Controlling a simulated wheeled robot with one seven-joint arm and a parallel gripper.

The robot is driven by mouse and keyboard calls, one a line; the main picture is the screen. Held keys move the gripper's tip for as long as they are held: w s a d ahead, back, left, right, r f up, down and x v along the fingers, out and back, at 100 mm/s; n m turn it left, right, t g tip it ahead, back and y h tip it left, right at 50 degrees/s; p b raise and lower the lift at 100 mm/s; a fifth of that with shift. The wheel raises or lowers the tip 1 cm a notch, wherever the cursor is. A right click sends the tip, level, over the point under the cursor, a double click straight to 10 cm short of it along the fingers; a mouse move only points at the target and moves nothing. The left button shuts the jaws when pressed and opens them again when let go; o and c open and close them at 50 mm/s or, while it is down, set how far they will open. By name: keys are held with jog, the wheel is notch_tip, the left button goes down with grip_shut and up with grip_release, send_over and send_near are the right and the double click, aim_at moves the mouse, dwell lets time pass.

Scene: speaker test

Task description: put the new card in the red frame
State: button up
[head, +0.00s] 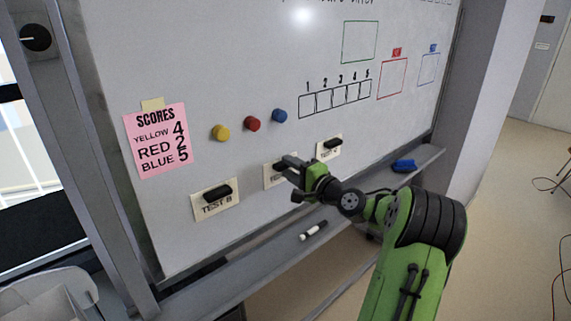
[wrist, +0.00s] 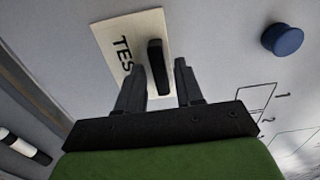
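The red frame (head: 392,78) is an empty outline drawn on the whiteboard at upper right, with a small red tag above it. Three cream cards with black handles are on the lower board: a left card (head: 213,206) reading TEST B, a middle card (head: 270,181) partly hidden by my gripper, and a right card (head: 328,149). Their last letters are hidden or unclear on the middle and right ones. My gripper (head: 291,176) is open at the middle card. In the wrist view its fingers (wrist: 160,85) stand either side of that card's black handle (wrist: 157,66), with gaps showing.
A pink scores note (head: 158,142) hangs at left. Yellow (head: 221,133), red (head: 252,124) and blue (head: 279,115) magnets sit above the cards. A numbered row of boxes (head: 335,98), a green frame and a blue frame are drawn nearby. The ledge holds a marker (head: 313,231) and blue eraser (head: 403,166).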

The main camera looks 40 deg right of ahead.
grip_shut()
dwell(0.3)
jog(key=shift+s, duration=0.1)
jog(key=s+b, duration=0.2)
jog(key=s, duration=0.5)
dwell(1.5)
jog(key=shift+r, duration=0.1)
